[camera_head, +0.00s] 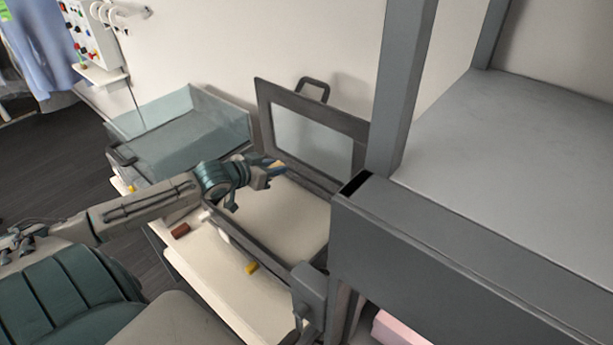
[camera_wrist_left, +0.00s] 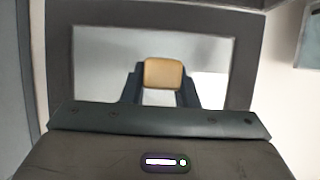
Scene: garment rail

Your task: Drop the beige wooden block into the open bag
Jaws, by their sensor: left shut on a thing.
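The beige wooden block (camera_wrist_left: 164,73) sits between the two fingers of my left gripper (camera_wrist_left: 162,92) in the left wrist view. In the head view the left gripper (camera_head: 275,170) is shut on it, and only a small tan part of the block shows. The open bag (camera_head: 318,116) looks like a dark-framed case with a raised, windowed lid and a handle on top. Its pale floor lies flat in front of the lid. The gripper is in front of the lid, over the left part of the bag. My right gripper is not in view.
A translucent blue-green bin (camera_head: 222,122) stands left of the bag. A red-brown block (camera_head: 180,231) and a yellow block (camera_head: 252,268) lie on the pale table (camera_head: 205,262) by the bag's front. A tall grey shelf unit (camera_head: 440,245) stands close on the right.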

